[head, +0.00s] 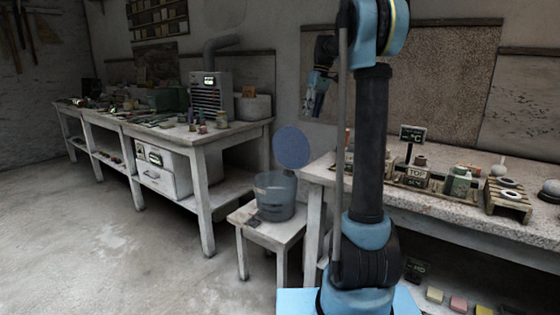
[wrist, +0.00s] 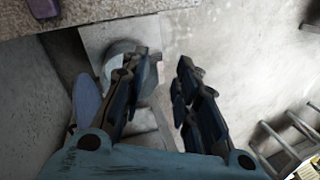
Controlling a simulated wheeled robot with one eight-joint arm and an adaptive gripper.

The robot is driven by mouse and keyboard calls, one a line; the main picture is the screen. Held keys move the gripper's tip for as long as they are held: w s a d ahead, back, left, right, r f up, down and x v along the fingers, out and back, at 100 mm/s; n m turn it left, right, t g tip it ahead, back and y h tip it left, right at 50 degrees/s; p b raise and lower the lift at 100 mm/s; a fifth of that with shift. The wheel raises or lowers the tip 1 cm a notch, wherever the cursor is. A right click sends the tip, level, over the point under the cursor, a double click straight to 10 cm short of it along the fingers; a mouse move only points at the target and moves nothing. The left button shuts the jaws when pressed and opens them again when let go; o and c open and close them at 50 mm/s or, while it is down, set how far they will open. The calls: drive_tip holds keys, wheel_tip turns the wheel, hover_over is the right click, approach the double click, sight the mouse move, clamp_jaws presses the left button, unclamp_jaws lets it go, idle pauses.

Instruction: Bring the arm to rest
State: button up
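My arm stands upright in the right half of the head view. My gripper (head: 314,104) shows to the left of it, pointing down in front of the wall, touching nothing. In the wrist view my gripper (wrist: 166,62) has its two dark fingers apart, with only floor and a bit of the stool behind the gap. It holds nothing. The grey bucket (head: 275,204) stands on a small white stool (head: 240,216); part of the bucket (wrist: 117,58) shows behind the left finger in the wrist view. A blue disc (head: 292,147) shows above the bucket; what supports it is unclear.
A speckled workbench (head: 450,203) at right carries small jars, a wooden rack (head: 507,199) and a display (head: 411,134). A long cluttered table (head: 240,134) stands along the back left. The floor (head: 100,240) at front left is clear.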

drive_tip(key=s+d+f+m+t, duration=0.1)
drive_tip(key=s+d+f+m, duration=0.15)
drive_tip(key=s, duration=1.15)
drive_tip(key=s+d+f+m+t+h, duration=0.2)
drive_tip(key=s+d+f+m+t, duration=0.1)
drive_tip(key=s+f, duration=2.2)
drive_tip(key=s+m, duration=0.1)
drive_tip(key=s, duration=0.2)
drive_tip(key=shift+f, duration=0.4)
drive_tip(key=shift+w+d+m, duration=0.1)
drive_tip(key=shift+m, duration=0.15)
drive_tip(key=shift+w+f, duration=0.2)
drive_tip(key=shift+w, duration=0.2)
